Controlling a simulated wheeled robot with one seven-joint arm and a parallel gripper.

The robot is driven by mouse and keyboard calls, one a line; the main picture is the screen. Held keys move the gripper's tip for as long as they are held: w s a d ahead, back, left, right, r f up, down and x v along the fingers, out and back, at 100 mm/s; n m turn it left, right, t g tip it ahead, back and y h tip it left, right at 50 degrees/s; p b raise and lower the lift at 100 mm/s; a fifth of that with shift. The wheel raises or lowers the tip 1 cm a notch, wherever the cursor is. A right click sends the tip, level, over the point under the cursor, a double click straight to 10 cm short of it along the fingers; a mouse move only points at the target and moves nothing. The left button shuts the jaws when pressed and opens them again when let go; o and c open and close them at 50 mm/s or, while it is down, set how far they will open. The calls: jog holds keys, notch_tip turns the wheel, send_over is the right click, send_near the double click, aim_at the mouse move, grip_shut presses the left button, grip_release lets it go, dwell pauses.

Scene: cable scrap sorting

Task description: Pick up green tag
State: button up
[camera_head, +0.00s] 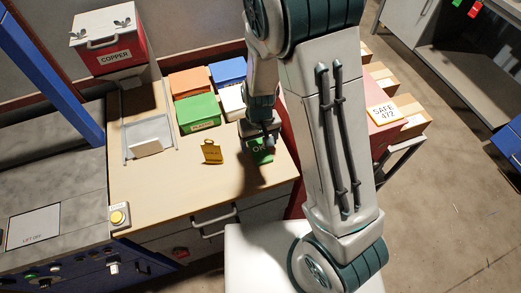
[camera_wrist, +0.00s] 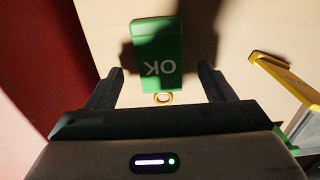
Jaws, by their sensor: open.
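The green tag (camera_head: 261,150), marked OK, lies flat on the wooden worktop (camera_head: 180,184). In the wrist view the green tag (camera_wrist: 158,55) shows upside down, with a brass ring (camera_wrist: 163,98) at its near end. My gripper (camera_head: 258,138) is right over the tag in the head view and hides part of it. In the wrist view my gripper (camera_wrist: 158,80) is open, one finger on each side of the tag's near end, with nothing between them held. I cannot tell the exact height of the fingers above the tag.
A yellow tag (camera_head: 211,153) stands left of the green tag; a yellow edge (camera_wrist: 285,78) shows at right in the wrist view. Green (camera_head: 198,113), orange (camera_head: 190,81) and blue (camera_head: 229,71) bins stand behind. A red surface (camera_wrist: 40,60) rises at left in the wrist view.

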jog(key=shift+f, duration=1)
jog(key=c, duration=1)
jog(key=shift+r, duration=0.1)
